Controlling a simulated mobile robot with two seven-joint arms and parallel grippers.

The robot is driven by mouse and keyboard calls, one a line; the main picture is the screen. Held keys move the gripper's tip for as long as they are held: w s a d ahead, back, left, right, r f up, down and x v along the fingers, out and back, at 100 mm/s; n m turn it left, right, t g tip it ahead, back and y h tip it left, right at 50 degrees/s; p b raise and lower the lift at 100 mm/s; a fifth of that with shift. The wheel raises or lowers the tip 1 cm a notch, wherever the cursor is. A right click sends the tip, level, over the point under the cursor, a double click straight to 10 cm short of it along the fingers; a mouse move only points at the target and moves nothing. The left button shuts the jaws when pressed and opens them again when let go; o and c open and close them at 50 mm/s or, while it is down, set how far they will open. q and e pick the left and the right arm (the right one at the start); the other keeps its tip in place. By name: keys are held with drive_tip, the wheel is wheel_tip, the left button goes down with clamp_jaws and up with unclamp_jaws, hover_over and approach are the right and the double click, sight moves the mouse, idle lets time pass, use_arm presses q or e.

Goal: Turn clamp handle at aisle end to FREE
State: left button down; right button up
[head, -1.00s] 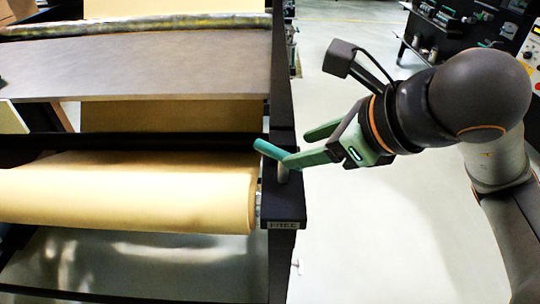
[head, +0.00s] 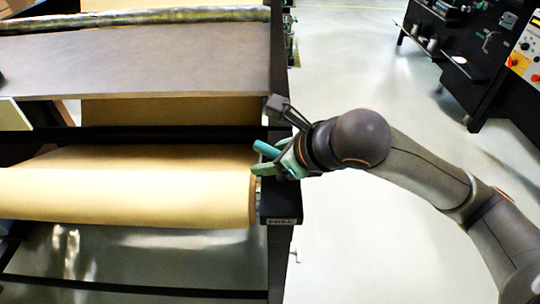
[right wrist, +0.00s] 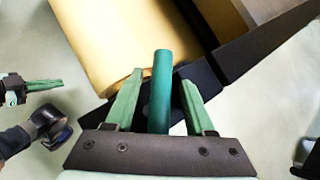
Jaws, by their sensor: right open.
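The clamp handle (head: 266,149) is a teal lever on the dark end post at the right end of the kraft roll. In the right wrist view the handle (right wrist: 161,88) stands between my two green fingers, with a gap on each side. My right gripper (head: 270,162) is open around the handle; it also shows in the right wrist view (right wrist: 163,80). The handle's pivot is mostly hidden by my gripper. Another green-fingered gripper, seemingly my left (right wrist: 42,86), shows at the left of the right wrist view; its jaw state is unclear.
The kraft roll (head: 120,200) lies left of the post, under a grey plate (head: 130,62). A small label (head: 281,222) on the post's front seems to read FREE. Clear aisle floor (head: 350,235) lies to the right. A dark machine with a control panel (head: 527,50) stands at the far right.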

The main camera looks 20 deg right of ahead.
drive_tip(key=c, duration=0.4)
use_arm(q)
drive_tip(key=shift+s+a+f, duration=0.1)
drive_tip(key=shift+s+a, duration=0.05)
drive_tip(key=shift+s, duration=0.15)
use_arm(e)
clamp_jaws()
